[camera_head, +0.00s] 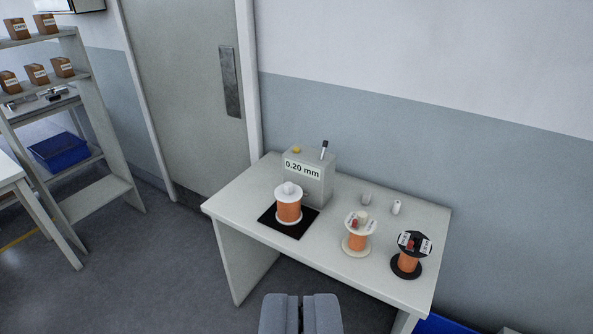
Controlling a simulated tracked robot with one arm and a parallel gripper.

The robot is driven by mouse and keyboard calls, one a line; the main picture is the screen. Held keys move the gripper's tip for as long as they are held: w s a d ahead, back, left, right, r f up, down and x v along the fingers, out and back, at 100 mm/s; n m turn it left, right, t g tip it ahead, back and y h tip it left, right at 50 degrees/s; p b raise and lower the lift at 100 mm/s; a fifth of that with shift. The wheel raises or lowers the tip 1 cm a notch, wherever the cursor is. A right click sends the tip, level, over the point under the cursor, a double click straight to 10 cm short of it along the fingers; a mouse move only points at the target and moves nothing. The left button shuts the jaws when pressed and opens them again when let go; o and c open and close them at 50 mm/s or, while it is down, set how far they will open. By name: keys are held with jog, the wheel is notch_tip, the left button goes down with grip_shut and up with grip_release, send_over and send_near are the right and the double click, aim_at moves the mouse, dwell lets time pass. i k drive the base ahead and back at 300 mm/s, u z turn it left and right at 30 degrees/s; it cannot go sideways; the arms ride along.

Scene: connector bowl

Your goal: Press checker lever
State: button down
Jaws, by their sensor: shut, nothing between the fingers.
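The checker is a grey box (318,172) labelled "0.20 mm" at the back left of the white table. Its lever, a thin dark-tipped stick (324,149), stands up from the top right of the box. A yellow-orange knob or light (296,150) sits at the top left of the box. A copper-coloured spool (288,207) with white flanges stands on a black mat (272,221) in front of the box. My gripper (301,300) is at the bottom of the view, shut and empty, nearer to me than the table and apart from the lever.
Two more copper spools stand to the right, one with pale flanges (357,238) and one with black flanges (408,258). Two small whitish pieces (396,207) are behind them. The table (235,203) stands by the wall and a door (190,100). A shelf (100,195) with boxes is at left.

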aim_at(325, 145)
jog(key=i, duration=1.65)
jog(key=z, duration=0.05)
